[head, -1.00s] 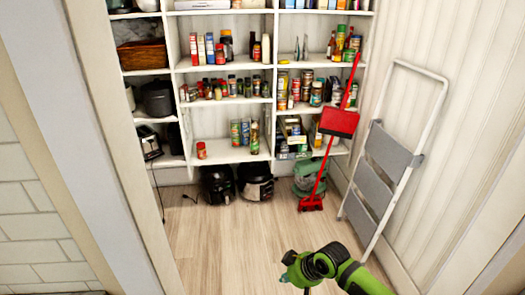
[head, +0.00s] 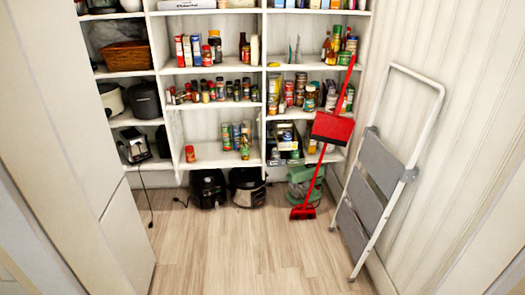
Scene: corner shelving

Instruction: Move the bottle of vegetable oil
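White corner shelving (head: 211,111) stands at the back of the pantry. I cannot tell for certain which item is the vegetable oil. A pale bottle-like item (head: 255,48) and a dark bottle (head: 243,46) stand upright on the upper middle shelf. A tall green and gold item (head: 245,148) stands near the front of the lower middle shelf. Labels are too small to read. Neither gripper is in view.
A red broom and dustpan (head: 327,127) and a folded step ladder (head: 377,170) lean at the right. Dark appliances (head: 208,187) and a green machine (head: 303,185) sit on the floor under the shelves. The wooden floor (head: 240,250) in front is clear.

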